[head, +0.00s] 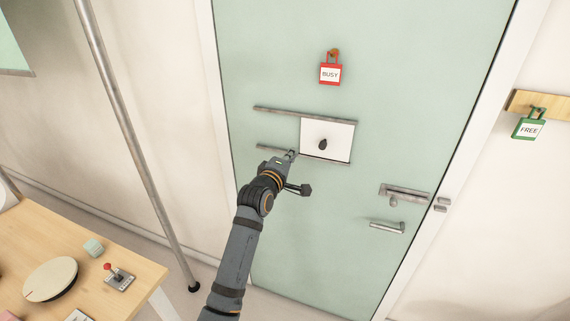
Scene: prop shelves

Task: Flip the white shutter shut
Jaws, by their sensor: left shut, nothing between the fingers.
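The white shutter (340,132) is a flat panel with a small dark knob (323,144), set between two horizontal metal rails (277,110) on the pale green door (420,60). It sits at the right end of the rails. The left part between the rails shows the same green as the door. My left gripper (291,155) is shut and empty, by the shutter's lower left corner near the lower rail. I cannot tell whether it touches the shutter. My right gripper is not in view.
A red BUSY sign (330,73) hangs above the shutter. A door bolt (404,192) and handle (387,227) are at lower right. A green FREE sign (529,126) hangs at right. A metal pole (135,140) and a wooden table (110,245) stand at left.

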